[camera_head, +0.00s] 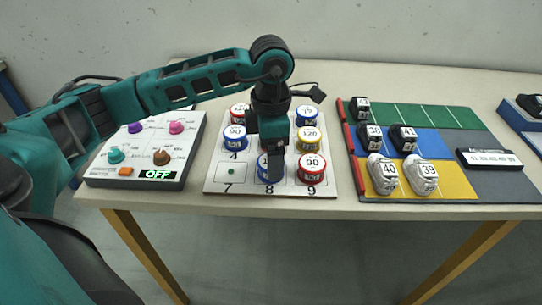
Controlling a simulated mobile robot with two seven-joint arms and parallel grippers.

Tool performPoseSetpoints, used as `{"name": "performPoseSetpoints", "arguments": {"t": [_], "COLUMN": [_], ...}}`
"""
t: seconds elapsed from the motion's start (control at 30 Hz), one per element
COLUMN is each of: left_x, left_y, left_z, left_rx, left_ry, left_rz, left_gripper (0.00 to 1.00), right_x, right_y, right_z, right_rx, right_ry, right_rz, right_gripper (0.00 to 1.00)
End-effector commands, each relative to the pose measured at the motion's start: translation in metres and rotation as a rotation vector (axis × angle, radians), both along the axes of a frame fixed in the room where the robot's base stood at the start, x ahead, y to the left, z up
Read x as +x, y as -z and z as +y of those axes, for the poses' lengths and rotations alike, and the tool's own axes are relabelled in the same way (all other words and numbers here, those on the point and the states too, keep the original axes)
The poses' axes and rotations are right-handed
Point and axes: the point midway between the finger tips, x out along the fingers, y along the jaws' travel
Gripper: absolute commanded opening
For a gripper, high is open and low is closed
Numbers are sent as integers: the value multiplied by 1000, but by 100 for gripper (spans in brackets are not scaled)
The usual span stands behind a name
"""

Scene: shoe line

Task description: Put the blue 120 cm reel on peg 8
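My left gripper (275,172) points down over the white reel board (222,183), above the place marked 8. A blue reel (263,171) is at place 8, right at the fingertips and partly covered by them. Its label is hidden, so I cannot tell if it reads 120. I cannot tell whether the fingers are closed on it. Another blue reel (235,138), marked 90, is at place 4, and one more blue reel (307,116) is at the back right. Place 7 shows a bare green peg (232,171). My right gripper is not in view.
A red 90 reel (312,168) is at place 9, close to my gripper, with a yellow 120 reel (308,139) behind it. A red reel (239,112) is back left. A control panel (149,147) is left; a coloured shoe mat (432,118) with several shoes is right.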

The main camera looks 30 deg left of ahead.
Motion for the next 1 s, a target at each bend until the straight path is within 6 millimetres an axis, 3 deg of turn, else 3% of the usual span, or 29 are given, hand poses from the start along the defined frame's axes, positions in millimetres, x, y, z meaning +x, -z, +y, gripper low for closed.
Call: {"name": "performPoseSetpoints", "arguments": {"t": [0.2,0.4,0.6,1.0], "left_x": [1,0,0,0], "left_y": [-54,-89,-102,-103], "left_z": [0,0,0,0], "left_rx": [-1,-1,0,0], "left_ry": [0,1,0,0], "left_rz": [-5,-2,1,1], "left_gripper": [86,86,86,86], "right_x": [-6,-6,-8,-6], "right_y": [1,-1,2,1], "right_z": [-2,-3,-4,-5], "right_rx": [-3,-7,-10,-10], "right_ry": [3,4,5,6], "right_rz": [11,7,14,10], "right_gripper": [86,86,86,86]}}
